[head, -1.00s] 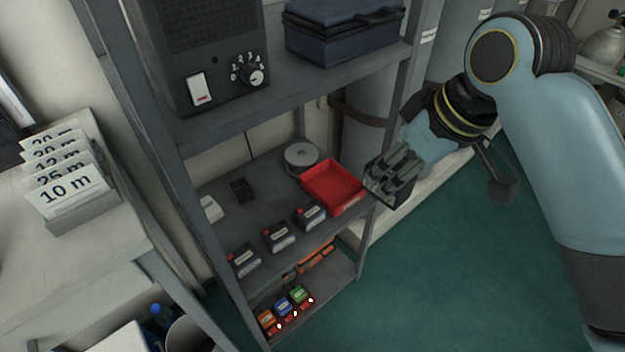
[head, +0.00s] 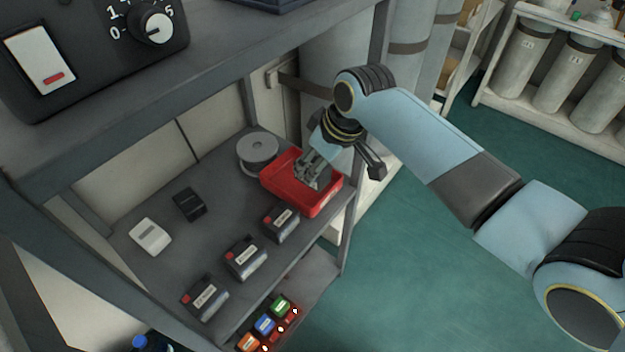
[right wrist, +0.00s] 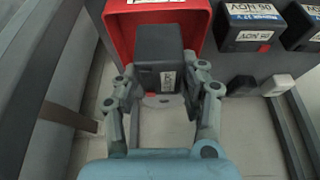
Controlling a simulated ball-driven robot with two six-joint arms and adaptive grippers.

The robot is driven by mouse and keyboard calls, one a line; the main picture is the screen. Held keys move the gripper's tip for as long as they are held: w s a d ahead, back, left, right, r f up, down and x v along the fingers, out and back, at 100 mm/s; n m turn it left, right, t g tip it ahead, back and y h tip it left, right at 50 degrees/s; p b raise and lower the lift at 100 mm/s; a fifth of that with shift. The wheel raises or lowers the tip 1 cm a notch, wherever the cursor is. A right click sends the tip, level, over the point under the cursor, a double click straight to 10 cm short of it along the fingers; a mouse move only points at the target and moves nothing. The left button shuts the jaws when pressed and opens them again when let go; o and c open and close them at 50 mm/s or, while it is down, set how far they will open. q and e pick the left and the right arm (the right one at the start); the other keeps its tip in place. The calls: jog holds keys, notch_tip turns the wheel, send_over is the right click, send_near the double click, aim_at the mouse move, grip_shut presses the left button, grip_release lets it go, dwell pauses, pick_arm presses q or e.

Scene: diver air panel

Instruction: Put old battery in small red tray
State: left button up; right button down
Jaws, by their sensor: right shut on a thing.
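The small red tray (head: 322,202) sits at the right end of the middle shelf. My right gripper (head: 308,178) points down into it. In the right wrist view the right gripper (right wrist: 161,98) is shut on a dark, block-shaped battery (right wrist: 160,48) with a small white label. The battery is within the outline of the red tray (right wrist: 119,32). I cannot tell whether it touches the tray's floor. In the head view the fingers mostly hide the battery. My left gripper is not in view.
Three labelled batteries (head: 245,258) stand in a row along the shelf's front edge. A grey reel (head: 258,150) is behind the tray. A white device (head: 150,237) and a small black piece (head: 189,204) lie further left. The upper shelf (head: 215,105) overhangs.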

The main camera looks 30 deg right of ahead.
jog(key=shift+w+f, duration=0.15)
jog(key=shift+w, duration=0.2)
jog(key=shift+f, duration=0.25)
notch_tip(320, 180, down, 4)
jog(key=shift+r+b, duration=0.2)
jog(key=shift+b, duration=0.65)
jog(key=shift+r, duration=0.1)
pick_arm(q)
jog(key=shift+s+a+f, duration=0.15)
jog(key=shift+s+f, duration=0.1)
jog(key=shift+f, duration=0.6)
pick_arm(e)
jog(key=c, duration=0.7)
grip_release()
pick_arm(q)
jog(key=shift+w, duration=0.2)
